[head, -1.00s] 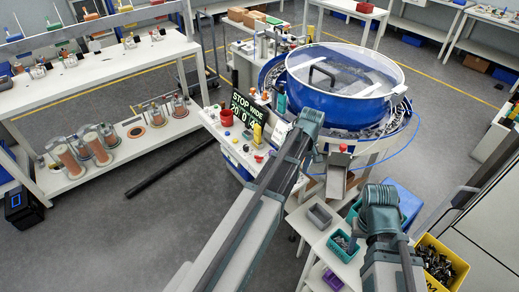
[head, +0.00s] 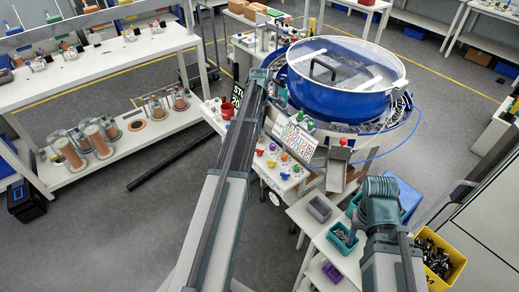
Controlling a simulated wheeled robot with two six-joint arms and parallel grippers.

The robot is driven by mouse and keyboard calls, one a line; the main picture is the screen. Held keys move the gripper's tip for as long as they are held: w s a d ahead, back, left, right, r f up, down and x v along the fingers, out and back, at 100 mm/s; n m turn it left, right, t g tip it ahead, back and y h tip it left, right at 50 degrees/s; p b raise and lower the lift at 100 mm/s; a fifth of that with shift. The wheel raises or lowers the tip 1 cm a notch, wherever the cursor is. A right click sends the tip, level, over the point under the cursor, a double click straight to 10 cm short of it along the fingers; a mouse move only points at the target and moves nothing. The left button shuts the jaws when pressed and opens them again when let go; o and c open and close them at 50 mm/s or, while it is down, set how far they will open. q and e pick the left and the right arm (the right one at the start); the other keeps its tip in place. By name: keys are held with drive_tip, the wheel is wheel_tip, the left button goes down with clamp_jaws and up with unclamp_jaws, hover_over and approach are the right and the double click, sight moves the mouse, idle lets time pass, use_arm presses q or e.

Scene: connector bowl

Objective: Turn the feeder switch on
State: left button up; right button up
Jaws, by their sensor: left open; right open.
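The blue feeder bowl (head: 335,97) with a clear lid stands on a round base at the back centre. In front of it, a white sign or panel with lettering (head: 295,141) stands tilted among small coloured knobs (head: 271,164). I cannot tell which part is the feeder switch or how it is set. My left arm reaches up to the left edge of the bowl, ending in view at a teal joint. My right arm's teal joint is at the lower right, near the parts bins. No gripper fingers of either arm show.
A dark display (head: 238,96) is partly hidden behind my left arm. A red knob (head: 343,142) stands by the grey chute (head: 337,175). A teal bin (head: 342,238), a grey bin (head: 319,209) and a yellow crate (head: 456,258) are at the lower right. Spools occupy the left shelf (head: 115,165).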

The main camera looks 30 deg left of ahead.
sight(260, 152)
use_arm(q)
wheel_tip(260, 152, down, 12)
drive_tip(key=b, duration=1.1)
drive_tip(key=shift+f+b, duration=0.25)
drive_tip(key=shift+b, duration=0.05)
use_arm(e)
wheel_tip(260, 152, down, 12)
drive_tip(key=shift+f, duration=0.2)
use_arm(q)
drive_tip(key=shift+r, duration=0.1)
clamp_jaws()
